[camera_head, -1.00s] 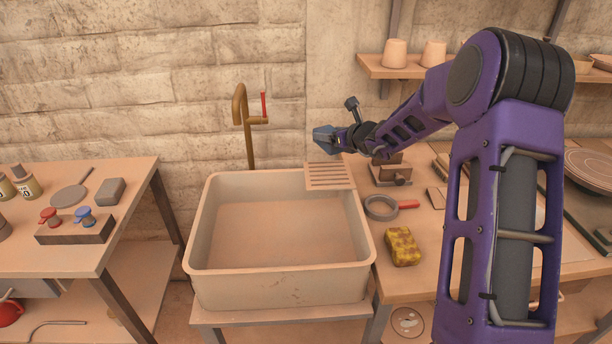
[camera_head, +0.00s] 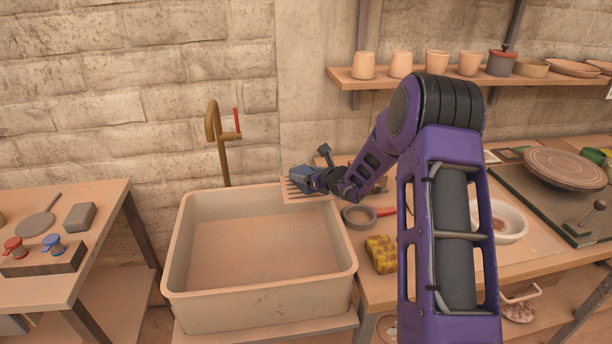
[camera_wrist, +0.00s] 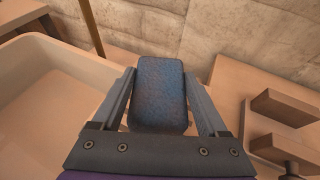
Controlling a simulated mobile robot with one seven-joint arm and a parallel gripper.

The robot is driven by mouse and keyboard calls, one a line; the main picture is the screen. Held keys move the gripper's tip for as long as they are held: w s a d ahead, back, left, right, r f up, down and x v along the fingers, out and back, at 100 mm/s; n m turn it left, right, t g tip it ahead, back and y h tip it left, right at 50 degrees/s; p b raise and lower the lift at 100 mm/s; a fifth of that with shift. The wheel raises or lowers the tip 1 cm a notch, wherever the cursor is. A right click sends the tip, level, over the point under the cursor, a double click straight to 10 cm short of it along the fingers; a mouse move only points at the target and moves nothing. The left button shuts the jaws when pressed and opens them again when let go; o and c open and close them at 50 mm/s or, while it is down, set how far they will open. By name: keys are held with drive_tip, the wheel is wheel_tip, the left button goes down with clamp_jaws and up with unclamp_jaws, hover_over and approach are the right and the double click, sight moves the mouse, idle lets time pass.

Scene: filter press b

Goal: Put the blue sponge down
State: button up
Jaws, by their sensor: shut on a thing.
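The blue sponge (camera_wrist: 160,95) is a dark blue, speckled block with some brownish patches. It lies between the two fingers of my gripper (camera_wrist: 160,100) in the wrist view, and the fingers are shut on its sides. In the head view my gripper (camera_head: 306,178) holds the sponge (camera_head: 300,173) over the slatted rack (camera_head: 297,194) at the sink's back right corner. The sponge looks low over the slats; I cannot tell whether it touches them. My gripper and the sponge hide part of the rack.
The sink (camera_head: 167,262) lies left of the rack, with a brass tap (camera_head: 222,150) behind it. A yellow sponge (camera_head: 381,254) and a grey ring with a red handle (camera_head: 358,216) are on the right-hand worktop. A shelf (camera_head: 345,79) with cups hangs above.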

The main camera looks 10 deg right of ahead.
drive_tip(key=shift+f, duration=0.15)
drive_tip(key=shift+f+b, duration=0.25)
drive_tip(key=shift+b, duration=0.05)
drive_tip(key=o, duration=1.2)
drive_tip(key=shift+r, duration=0.1)
drive_tip(key=shift+o, duration=0.2)
drive_tip(key=shift+r+p, duration=0.3)
drive_tip(key=shift+p, duration=0.15)
drive_tip(key=v, duration=1.2)
drive_tip(key=shift+b, duration=0.3)
drive_tip(key=shift+a+f, duration=0.1)
